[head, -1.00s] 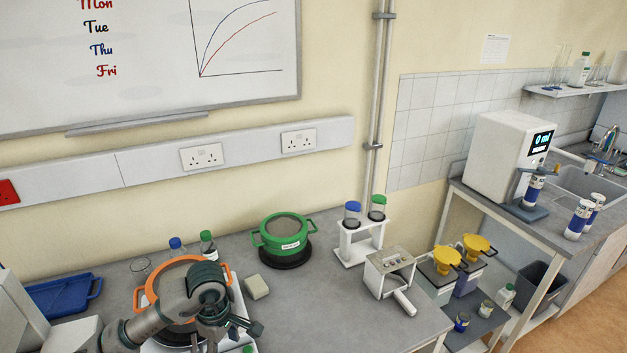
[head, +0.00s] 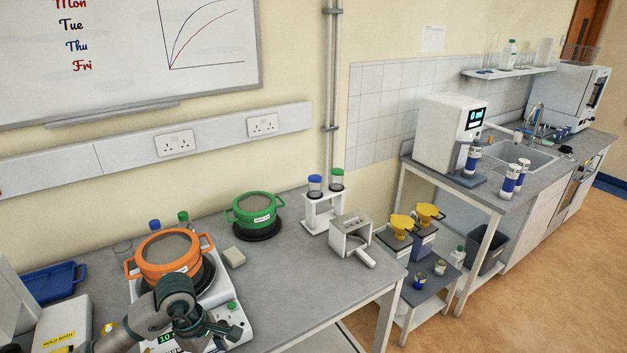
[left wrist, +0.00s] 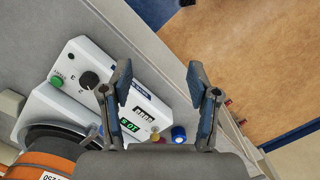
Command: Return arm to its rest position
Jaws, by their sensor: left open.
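My left arm comes in from the lower left in the head view, with its left gripper (head: 218,332) at the bench's front, over the front part of a white machine with a green display. In the left wrist view the left gripper (left wrist: 160,82) is open and empty, its two fingers wide apart above the machine's front edge and the floor. An orange sieve pot (head: 167,254) sits on the machine behind the arm. Its rim also shows in the left wrist view (left wrist: 40,162). My right gripper is in neither view.
A green pot (head: 254,208), a beige block (head: 234,257), a blue tray (head: 52,281) and a white tube rack (head: 322,215) stand on the bench. A small blue-capped item (left wrist: 178,134) lies near the machine's front.

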